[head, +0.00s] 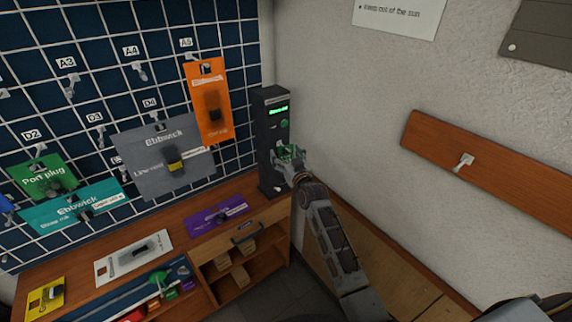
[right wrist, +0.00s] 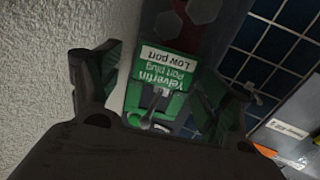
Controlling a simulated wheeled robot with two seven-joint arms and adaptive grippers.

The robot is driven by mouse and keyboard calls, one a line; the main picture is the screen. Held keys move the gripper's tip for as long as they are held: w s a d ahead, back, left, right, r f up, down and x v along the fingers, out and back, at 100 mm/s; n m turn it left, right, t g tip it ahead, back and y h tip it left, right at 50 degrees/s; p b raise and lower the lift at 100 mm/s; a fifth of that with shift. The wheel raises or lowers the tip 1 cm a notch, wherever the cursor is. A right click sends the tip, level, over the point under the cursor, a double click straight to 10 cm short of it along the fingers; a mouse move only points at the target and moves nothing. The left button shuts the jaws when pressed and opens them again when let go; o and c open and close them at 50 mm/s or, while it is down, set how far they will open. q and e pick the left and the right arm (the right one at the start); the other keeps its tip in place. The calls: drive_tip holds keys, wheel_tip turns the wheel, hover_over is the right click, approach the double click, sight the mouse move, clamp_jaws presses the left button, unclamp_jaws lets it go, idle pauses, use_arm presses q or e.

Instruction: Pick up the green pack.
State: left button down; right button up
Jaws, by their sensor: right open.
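A green pack (right wrist: 160,85) with a white "Yelverlin Port plug Low port" label shows upside down in the right wrist view. It lies between the spread fingers of my right gripper (right wrist: 165,95), with a grey hook-like rod in front of it. I cannot tell whether the fingers touch it. In the head view my right gripper (head: 289,153) is at the front of a dark upright unit (head: 272,110) with a lit green display. Another green pack (head: 45,178), marked "Port plug", hangs at the left of the grid board. My left gripper is not in view.
The grid board (head: 95,55) also holds orange (head: 208,100), grey (head: 160,145) and teal (head: 75,210) packs. The wooden bench (head: 190,240) below holds purple, white and yellow packs. A plain wall (head: 345,100) stands close on the right.

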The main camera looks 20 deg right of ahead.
drive_tip(key=c, duration=1.2)
drive_tip(key=shift+r, duration=0.1)
drive_tip(key=shift+r, duration=0.75)
drive_tip(key=shift+s+f, duration=0.15)
drive_tip(key=shift+s, duration=0.45)
drive_tip(key=s, duration=0.5)
drive_tip(key=s+d, duration=0.1)
drive_tip(key=s, duration=0.5)
drive_tip(key=s+b, duration=0.1)
drive_tip(key=s, duration=0.4)
drive_tip(key=shift+s+d, duration=0.3)
drive_tip(key=shift+s, duration=0.1)
